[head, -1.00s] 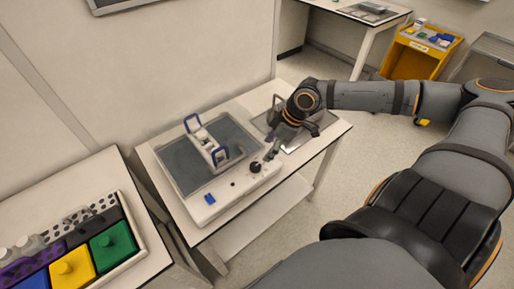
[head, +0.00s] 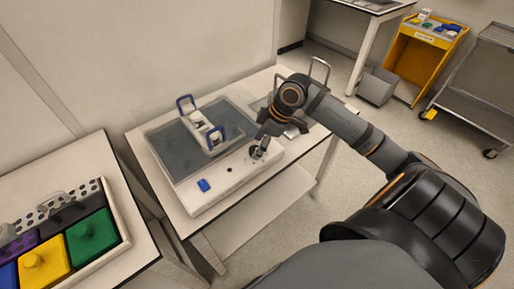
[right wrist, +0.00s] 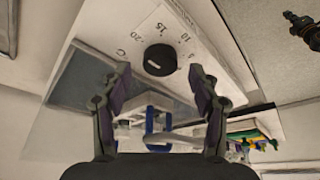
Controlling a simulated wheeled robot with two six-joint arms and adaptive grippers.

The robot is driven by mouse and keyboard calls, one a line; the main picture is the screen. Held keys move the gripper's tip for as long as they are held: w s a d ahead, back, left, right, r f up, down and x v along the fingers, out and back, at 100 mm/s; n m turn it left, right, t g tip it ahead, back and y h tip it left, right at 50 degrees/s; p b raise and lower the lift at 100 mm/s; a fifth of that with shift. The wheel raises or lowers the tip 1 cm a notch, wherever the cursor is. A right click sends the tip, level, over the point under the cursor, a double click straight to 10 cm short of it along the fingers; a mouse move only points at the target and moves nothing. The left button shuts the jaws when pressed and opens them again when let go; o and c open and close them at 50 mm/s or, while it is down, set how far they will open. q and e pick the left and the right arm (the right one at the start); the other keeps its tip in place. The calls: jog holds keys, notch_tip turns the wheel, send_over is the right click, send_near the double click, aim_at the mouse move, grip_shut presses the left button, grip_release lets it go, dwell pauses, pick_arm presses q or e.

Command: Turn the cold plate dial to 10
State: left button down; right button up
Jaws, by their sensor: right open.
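The cold plate (head: 190,202) is a white unit with a dark grey top, on a small white table. Its black round dial (right wrist: 160,60) shows in the right wrist view, with printed numbers 20, 15, 10 and 5 and a letter C around it. A small light mark shows on the dial, but I cannot read its setting surely. My right gripper (head: 263,146) is above the cold plate's front right corner, over the dial. In the right wrist view its fingers are open, one to each side of the dial, with visible gaps. My left gripper is not in view.
A blue-handled holder (head: 205,133) stands on the cold plate's top. At left, a tray (head: 125,240) holds coloured blocks. A yellow cart (head: 408,70), a grey bin (head: 376,88) and a metal trolley (head: 480,95) stand behind right.

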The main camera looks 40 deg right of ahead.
jog(key=shift+x, duration=0.8)
jog(key=shift+c, duration=0.3)
jog(key=c, duration=1.1)
jog(key=shift+s+r+m+p, duration=0.1)
jog(key=shift+r+m+p, duration=0.1)
jog(key=shift+m+p, duration=0.65)
jog(key=m+h+p, duration=0.1)
jog(key=m+p, duration=0.3)
jog(key=p, duration=0.1)
jog(key=m+t+h+p, duration=0.1)
jog(key=m+h+p, duration=0.1)
jog(key=m+p, duration=0.2)
jog(key=m+h+p, duration=0.1)
jog(key=m+p, duration=0.3)
jog(key=p, duration=0.2)
jog(key=shift+a+r+h, duration=0.15)
jog(key=shift+a+h, duration=0.25)
jog(key=shift+f+m+h+p, duration=0.3)
jog(key=shift+m+h+p, duration=0.2)
jog(key=shift+m+p, duration=1.05)
